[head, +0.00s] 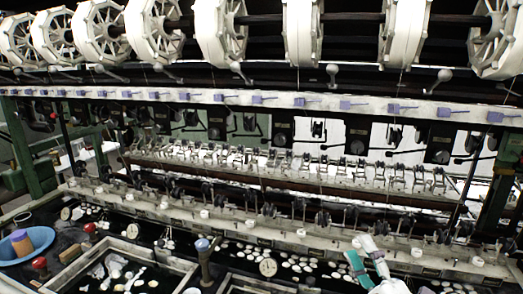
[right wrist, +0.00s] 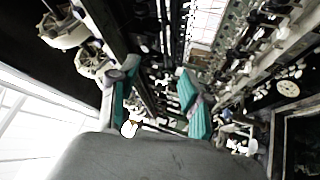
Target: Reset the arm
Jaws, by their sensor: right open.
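My right gripper (head: 362,256) shows at the lower right of the head view, above the front basins of the reeling machine (head: 300,232). Its pale fingers have teal pads. In the right wrist view the gripper (right wrist: 157,98) has its two teal fingers wide apart with nothing between them. The machine's metal parts lie beyond the fingers there. My left gripper does not show.
White reels (head: 305,30) line the top of the machine. A blue basin (head: 38,240) stands at the lower left. White cocoons (head: 290,262) lie in the dark basins. A blue-topped post (head: 203,262) rises at the front.

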